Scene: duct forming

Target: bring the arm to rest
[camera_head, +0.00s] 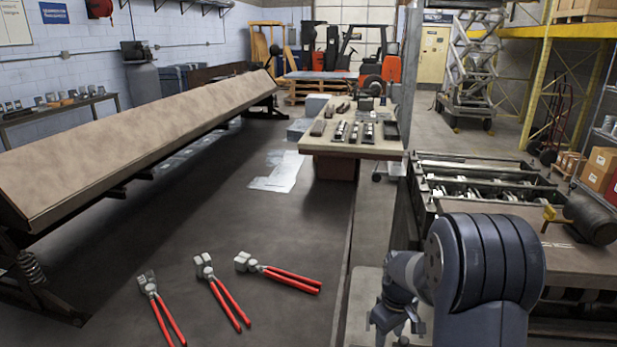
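My arm is at the lower right of the head camera view, with its large dark rounded joint nearest the camera. My gripper (396,322) is partly in view to the left of that joint, low in the picture, above a pale surface. It is small and partly hidden by my own arm links, so I cannot tell whether its fingers are open or shut. I see nothing clearly held in it.
Three red-handled hand tools (221,296) lie on the dark surface to the left. A long folding brake (140,130) runs along the left. A roller machine (490,185) stands close at right. A worktable (350,148) with metal parts is ahead.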

